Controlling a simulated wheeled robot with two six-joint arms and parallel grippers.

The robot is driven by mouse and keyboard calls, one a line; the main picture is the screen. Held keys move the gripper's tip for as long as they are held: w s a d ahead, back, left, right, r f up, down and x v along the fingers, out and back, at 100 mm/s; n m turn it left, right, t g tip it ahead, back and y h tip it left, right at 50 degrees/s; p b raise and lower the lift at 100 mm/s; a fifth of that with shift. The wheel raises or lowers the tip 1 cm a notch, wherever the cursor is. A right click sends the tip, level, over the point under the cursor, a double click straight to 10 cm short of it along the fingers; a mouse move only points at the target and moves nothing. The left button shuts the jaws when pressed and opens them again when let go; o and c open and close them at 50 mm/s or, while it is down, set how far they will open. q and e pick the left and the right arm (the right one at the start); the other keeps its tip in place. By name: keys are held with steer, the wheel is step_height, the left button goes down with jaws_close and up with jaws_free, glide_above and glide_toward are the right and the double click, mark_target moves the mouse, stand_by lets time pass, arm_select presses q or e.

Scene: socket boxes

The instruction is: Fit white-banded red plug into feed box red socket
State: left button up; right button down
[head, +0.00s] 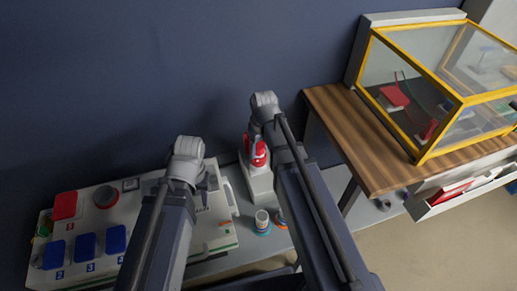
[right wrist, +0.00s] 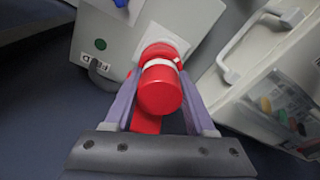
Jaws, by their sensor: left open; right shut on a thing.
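The red plug with a white band (right wrist: 160,85) is between the two fingers of my right gripper (right wrist: 160,100), which is shut on it. Its far end meets a red ring on a white plate on the grey-white box (right wrist: 123,28); I cannot tell how deep it sits. A flat red piece (right wrist: 146,123) shows below the plug. In the head view the red plug (head: 258,153) is at the top of a small white box (head: 259,185), under my right gripper (head: 258,138). My left gripper (head: 207,181) is open over the long panel, its fingers partly hidden.
The long white panel (head: 150,205) at left carries blue covers (head: 86,245), a red cover (head: 65,205) and a red button (head: 105,197). Small round parts (head: 262,222) stand on the bench. A wooden table (head: 345,130) with a yellow-framed glass case (head: 440,80) stands at right.

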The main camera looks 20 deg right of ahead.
arm_select(q)
steer(key=shift+f+b, duration=0.5)
steer(key=shift+f, duration=0.1)
arm_select(e)
steer(key=shift+f, duration=0.6)
arm_select(q)
steer(key=shift+r, duration=0.1)
arm_select(e)
steer(key=shift+c, duration=0.8)
jaws_free()
steer(key=shift+r, duration=0.1)
arm_select(q)
steer(key=shift+r, duration=0.1)
arm_select(e)
steer(key=shift+r, duration=0.1)
arm_select(q)
step_height(320, 180, up, 8)
steer(key=p, duration=0.8)
arm_select(e)
steer(key=r, duration=0.7)
steer(key=shift+s+d+r, duration=0.15)
steer(key=shift+s+r, duration=0.15)
steer(key=shift+r, duration=0.1)
arm_select(q)
step_height(320, 180, up, 7)
steer(key=p, duration=0.7)
steer(key=shift+f, duration=0.2)
arm_select(e)
step_height(320, 180, up, 7)
